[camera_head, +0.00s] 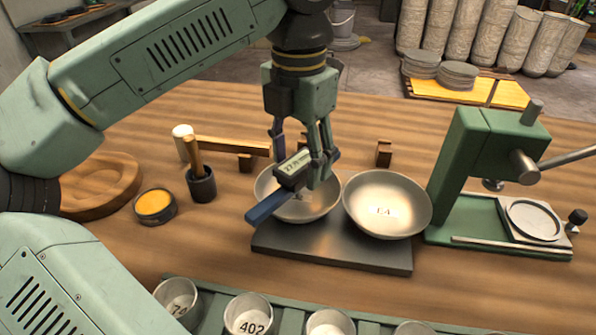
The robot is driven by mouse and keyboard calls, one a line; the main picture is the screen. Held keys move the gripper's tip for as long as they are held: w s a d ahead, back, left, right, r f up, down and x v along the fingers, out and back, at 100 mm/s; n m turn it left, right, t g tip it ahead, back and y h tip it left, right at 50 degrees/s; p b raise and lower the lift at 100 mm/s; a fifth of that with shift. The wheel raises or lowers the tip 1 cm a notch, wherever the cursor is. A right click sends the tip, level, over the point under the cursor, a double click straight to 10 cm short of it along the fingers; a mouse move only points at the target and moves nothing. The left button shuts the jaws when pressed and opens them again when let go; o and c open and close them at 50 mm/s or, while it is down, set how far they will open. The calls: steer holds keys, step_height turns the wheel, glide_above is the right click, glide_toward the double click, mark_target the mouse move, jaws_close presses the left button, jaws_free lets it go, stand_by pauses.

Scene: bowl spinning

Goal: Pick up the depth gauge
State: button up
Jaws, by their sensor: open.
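The depth gauge (294,166) has a dark body with a lit digital readout and a blue bar (270,207) that sticks out toward the front left. It is at the left metal bowl (328,209), over the bowl's opening. My gripper (303,165) points down at the gauge from above, its fingers open and on either side of the readout body. I cannot tell whether the fingers touch the gauge. The gauge's underside and any probe are largely hidden by its body and the bowl.
A second bowl (387,206) stands close on the right, on the same dark plate (335,252). A green press (487,165) is at the right. A wooden mallet (230,146), a dark pot (201,186) and a yellow tin (155,206) are at the left. Several marked cups line the front.

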mark_target(298, 180)
steer(key=shift+w+f+p, duration=0.1)
steer(key=shift+f+p, duration=0.45)
steer(key=shift+f, duration=1.85)
steer(key=shift+c, duration=0.6)
jaws_close()
